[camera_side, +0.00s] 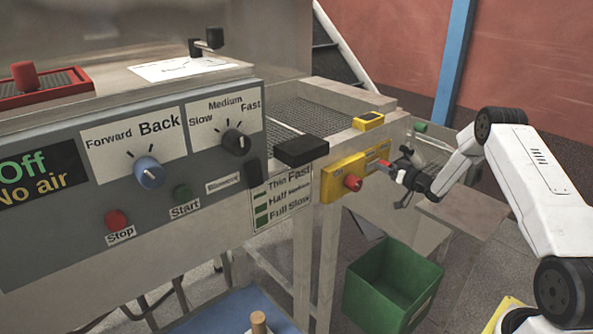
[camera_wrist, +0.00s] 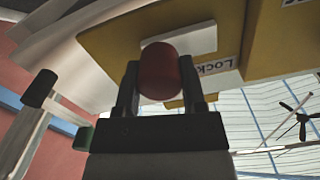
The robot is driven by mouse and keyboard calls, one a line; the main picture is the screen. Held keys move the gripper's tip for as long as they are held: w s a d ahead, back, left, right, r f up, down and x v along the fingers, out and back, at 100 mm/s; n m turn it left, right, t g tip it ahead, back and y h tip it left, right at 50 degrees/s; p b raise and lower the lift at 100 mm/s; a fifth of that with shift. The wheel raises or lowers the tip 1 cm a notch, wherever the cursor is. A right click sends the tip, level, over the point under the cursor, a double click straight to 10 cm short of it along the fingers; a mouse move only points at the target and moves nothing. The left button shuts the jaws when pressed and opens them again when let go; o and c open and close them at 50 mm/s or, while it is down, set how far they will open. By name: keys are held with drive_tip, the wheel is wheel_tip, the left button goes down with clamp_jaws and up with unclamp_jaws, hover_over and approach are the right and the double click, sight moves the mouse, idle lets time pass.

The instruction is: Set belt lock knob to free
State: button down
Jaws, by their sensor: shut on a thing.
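A red knob (camera_wrist: 160,72) sits between the two dark fingers of my gripper (camera_wrist: 159,84) in the wrist view. The fingers are shut on its sides. Behind it is a yellow plate (camera_wrist: 110,52) with a white label that reads "Lock" (camera_wrist: 213,67), partly hidden by the knob. In the side view my gripper (camera_side: 388,168) is at the right end of the yellow panel (camera_side: 333,189), where a bit of red (camera_side: 384,163) shows at its fingertips. The knob's setting cannot be read.
Another red knob (camera_side: 353,183) sticks out of the yellow panel, left of my gripper. A black block (camera_side: 301,151) juts out further left. A green bin (camera_side: 392,287) stands below. The grey control panel (camera_side: 75,205) is at the left.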

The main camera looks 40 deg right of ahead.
drive_tip(key=shift+d, duration=1.1)
drive_tip(key=shift+r, duration=0.1)
drive_tip(key=shift+c, duration=0.9)
unclamp_jaws()
drive_tip(key=shift+s, duration=0.1)
drive_tip(key=shift+s, duration=0.1)
drive_tip(key=s, duration=0.7)
drive_tip(key=shift+s, duration=0.25)
